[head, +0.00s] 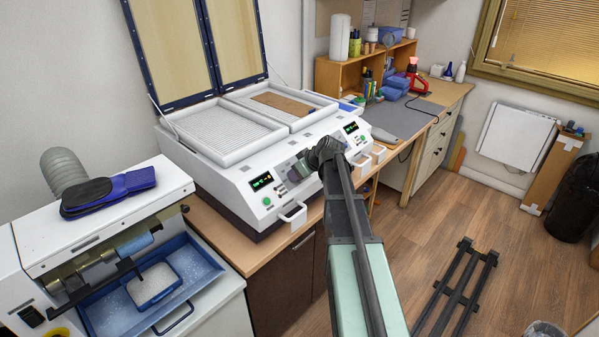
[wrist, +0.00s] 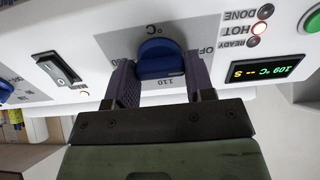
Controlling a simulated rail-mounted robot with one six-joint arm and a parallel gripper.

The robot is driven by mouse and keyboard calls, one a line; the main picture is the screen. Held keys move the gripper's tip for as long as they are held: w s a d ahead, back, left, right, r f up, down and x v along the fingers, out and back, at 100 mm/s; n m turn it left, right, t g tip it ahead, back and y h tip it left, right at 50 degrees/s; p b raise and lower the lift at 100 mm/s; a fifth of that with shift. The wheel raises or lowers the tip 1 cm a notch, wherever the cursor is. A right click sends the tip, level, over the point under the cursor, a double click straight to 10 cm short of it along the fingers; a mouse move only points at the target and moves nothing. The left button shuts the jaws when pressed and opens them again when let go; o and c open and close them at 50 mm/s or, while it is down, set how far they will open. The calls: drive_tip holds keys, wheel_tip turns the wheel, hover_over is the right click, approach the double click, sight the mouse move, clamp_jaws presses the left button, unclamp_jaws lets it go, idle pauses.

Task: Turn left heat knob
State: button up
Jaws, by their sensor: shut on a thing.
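The left heat knob (wrist: 158,58) is blue and sits on a grey dial plate with degree marks, upside down in the wrist view. My gripper (wrist: 160,76) is shut on it, with one ribbed pad on each side. In the head view my gripper (head: 302,166) is at the front panel of the white heating machine (head: 235,177), just right of the left display (head: 261,181). The knob is mostly hidden there.
A black rocker switch (wrist: 58,68) and another blue knob (wrist: 5,90) are left of the dial in the wrist view. A blue tray machine (head: 150,285) stands at the left.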

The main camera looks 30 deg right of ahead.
drive_tip(key=o, duration=0.9)
drive_tip(key=p+v, duration=0.8)
drive_tip(key=v, duration=0.3)
